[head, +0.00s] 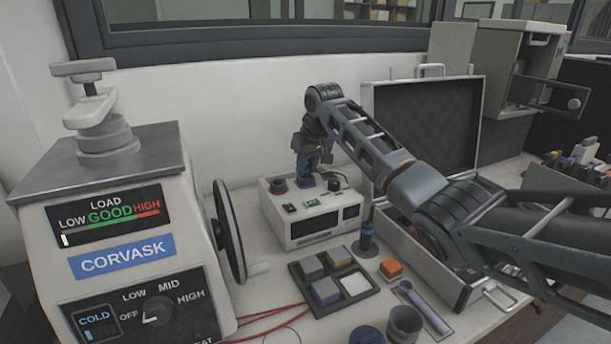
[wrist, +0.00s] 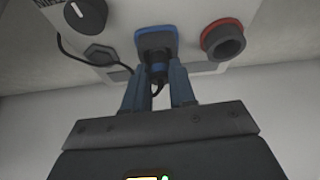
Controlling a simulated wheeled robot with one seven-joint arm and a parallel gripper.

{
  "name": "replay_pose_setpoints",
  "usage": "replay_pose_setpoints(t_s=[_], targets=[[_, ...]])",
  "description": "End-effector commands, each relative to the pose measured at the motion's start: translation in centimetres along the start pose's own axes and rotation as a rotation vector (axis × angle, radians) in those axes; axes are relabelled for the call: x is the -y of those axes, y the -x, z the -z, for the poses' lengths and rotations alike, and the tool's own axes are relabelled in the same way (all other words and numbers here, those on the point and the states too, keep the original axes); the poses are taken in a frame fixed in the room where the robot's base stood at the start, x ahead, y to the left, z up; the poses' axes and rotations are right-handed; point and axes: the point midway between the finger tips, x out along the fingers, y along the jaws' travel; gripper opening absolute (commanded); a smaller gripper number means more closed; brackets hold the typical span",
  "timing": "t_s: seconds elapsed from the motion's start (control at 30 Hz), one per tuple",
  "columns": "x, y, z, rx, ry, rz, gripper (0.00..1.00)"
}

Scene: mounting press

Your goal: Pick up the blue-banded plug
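A dark plug with blue on it (wrist: 157,72) stands at the blue-rimmed socket (wrist: 155,38) on top of the white instrument box. A thin black cable runs towards its rear end. My gripper (wrist: 158,78) has one finger on each side of the plug, and both fingers appear to touch it. In the head view my gripper (head: 307,172) points down over the box (head: 302,224) and mostly hides the plug. How deep the plug sits in the socket cannot be seen.
A red-rimmed socket (wrist: 222,40) and a black knob (wrist: 85,14) flank the plug. The CORVASK press (head: 130,220) with its handwheel (head: 229,232) stands left. An upright dark tool with a blue band (head: 366,240) stands right of the box. An open case (head: 425,125) is behind my arm.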

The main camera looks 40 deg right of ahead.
Motion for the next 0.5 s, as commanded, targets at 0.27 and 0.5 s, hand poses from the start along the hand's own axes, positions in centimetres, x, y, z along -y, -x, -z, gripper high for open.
replay_pose_setpoints(t_s=[0.27,0.5], targets=[[0.0,0.03,0.02,0.0,0.0,0.0,0.0],[0.0,0.25,0.14,-0.001,0.0,0.0,0.0]])
